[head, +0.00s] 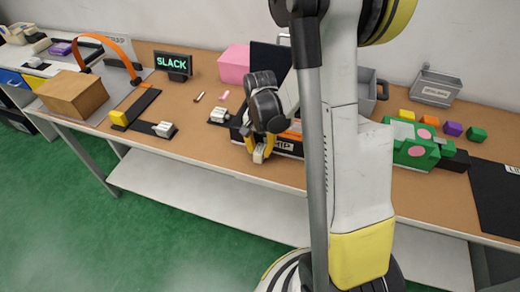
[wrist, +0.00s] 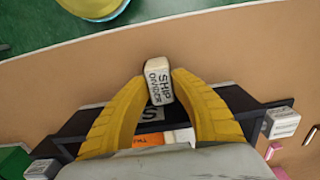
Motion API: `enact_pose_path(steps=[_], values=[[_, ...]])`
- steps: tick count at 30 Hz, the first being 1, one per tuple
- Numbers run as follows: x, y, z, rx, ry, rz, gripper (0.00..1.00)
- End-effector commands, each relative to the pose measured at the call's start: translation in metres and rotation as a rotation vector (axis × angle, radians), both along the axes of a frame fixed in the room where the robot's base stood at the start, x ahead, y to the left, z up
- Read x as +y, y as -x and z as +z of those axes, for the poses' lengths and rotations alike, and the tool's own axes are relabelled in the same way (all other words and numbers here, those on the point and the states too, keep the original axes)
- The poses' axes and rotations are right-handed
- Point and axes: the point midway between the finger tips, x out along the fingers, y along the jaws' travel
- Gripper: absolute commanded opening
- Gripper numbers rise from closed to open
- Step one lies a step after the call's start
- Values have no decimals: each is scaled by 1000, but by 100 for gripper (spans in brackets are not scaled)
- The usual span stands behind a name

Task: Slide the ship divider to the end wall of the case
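The ship divider's pale, labelled handle block (wrist: 159,80) sits between the two yellow fingertips of my gripper (wrist: 160,84) in the wrist view. The fingers press close on both its sides, and the block leans slightly. In the head view my gripper (head: 258,148) points down at the front of the dark case with the SHIP label, and the pale block (head: 258,156) shows at its tips. The dark case (wrist: 88,122) spans below the fingers in the wrist view, with orange and white pieces (wrist: 165,138) in it. My fingers and palm hide much of the case, and my arm covers its right part in the head view.
A black rail with a yellow block (head: 119,118) and a white block (head: 164,129) lies left. A green case (head: 412,150) is right.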

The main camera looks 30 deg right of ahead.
Motion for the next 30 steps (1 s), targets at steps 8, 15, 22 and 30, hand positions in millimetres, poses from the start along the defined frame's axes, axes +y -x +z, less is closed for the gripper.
enact_pose_path(steps=[8,15,22,30], values=[[7,-10,-1,0,0,3,0],[45,-57,-1,0,0,5,0],[64,-81,-1,0,0,2,0],[65,-83,-1,-3,-2,1,0]])
